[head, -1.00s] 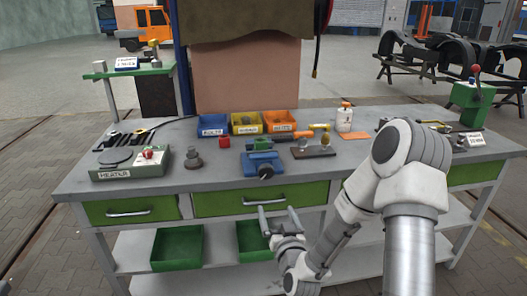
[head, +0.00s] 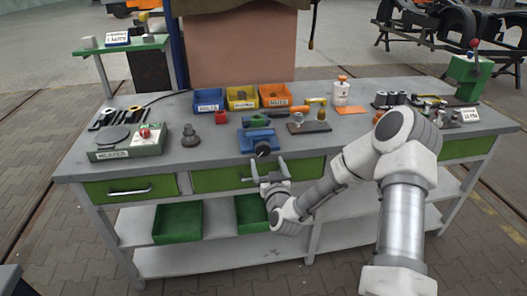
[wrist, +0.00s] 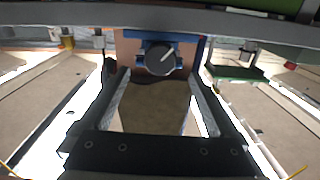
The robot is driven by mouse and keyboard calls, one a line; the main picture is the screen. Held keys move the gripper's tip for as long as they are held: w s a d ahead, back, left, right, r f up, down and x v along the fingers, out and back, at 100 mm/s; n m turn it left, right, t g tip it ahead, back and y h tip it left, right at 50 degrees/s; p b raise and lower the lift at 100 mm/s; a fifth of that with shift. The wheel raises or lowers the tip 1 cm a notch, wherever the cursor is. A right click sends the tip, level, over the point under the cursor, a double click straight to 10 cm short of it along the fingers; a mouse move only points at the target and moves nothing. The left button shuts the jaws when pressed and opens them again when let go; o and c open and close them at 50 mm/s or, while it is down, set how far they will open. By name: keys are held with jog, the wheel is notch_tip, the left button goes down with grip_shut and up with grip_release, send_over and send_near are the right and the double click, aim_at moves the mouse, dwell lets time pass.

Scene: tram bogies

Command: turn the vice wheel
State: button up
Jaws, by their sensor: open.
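The blue vice (head: 257,138) stands at the bench's front edge, near its middle. Its dark round wheel (head: 262,149) faces the front. My gripper (head: 266,163) is open and empty, just in front of and slightly below the wheel, with a finger to either side. In the wrist view the wheel (wrist: 160,59) shows as a dark disc with a light line, beyond and between the spread fingers (wrist: 157,80). I see no contact between fingers and wheel.
A green drawer front (head: 225,178) lies under the bench edge, close behind my gripper. The heater (head: 128,143) and blue, yellow (head: 242,97) and orange bins stand on the bench. A tool block (head: 309,127) is right of the vice.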

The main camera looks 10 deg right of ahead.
aim_at(263, 151)
jog(key=w, duration=0.7)
jog(key=c, duration=1.4)
